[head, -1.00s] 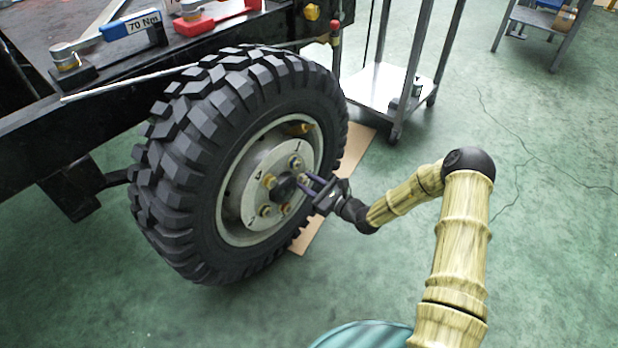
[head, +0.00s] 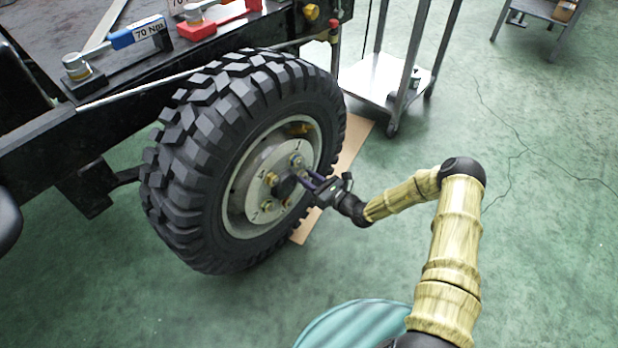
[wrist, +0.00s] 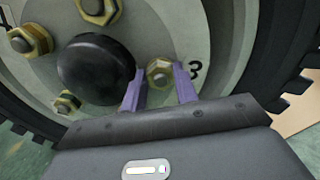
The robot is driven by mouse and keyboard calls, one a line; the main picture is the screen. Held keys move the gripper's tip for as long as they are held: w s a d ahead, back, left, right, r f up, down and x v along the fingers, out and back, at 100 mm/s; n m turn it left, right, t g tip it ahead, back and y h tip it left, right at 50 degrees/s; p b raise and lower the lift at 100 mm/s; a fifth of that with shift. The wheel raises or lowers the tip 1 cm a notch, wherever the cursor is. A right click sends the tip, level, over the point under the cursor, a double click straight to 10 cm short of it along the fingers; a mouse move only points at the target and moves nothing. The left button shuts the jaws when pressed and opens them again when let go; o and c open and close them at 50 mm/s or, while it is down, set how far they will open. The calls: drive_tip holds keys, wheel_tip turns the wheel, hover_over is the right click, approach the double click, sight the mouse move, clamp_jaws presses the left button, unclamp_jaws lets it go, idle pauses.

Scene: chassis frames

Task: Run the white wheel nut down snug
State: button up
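The wheel (head: 215,165) has a grey hub with several brass-coloured nuts around a black centre cap (wrist: 95,68). My gripper (head: 308,183) reaches the hub from the right. In the wrist view, the purple fingers of my gripper (wrist: 159,72) stand either side of a nut (wrist: 160,73) next to the numeral 3. This nut looks paler and greyer than the others, but no nut looks plainly white. The fingertips are very close to its sides; whether they touch it cannot be told. In the head view my gripper hides part of that area.
More nuts show at upper left (wrist: 98,10), left (wrist: 30,40) and lower left (wrist: 66,103). Blue (head: 135,35) and red (head: 215,20) torque wrenches lie on the chassis above. A metal cart (head: 385,80) stands behind the wheel.

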drive_tip(key=shift+o, duration=0.6)
drive_tip(key=shift+s+d, duration=0.1)
drive_tip(key=shift+d, duration=0.1)
drive_tip(key=p+v, duration=0.6)
drive_tip(key=v, duration=1.1)
drive_tip(key=shift+f, duration=0.15)
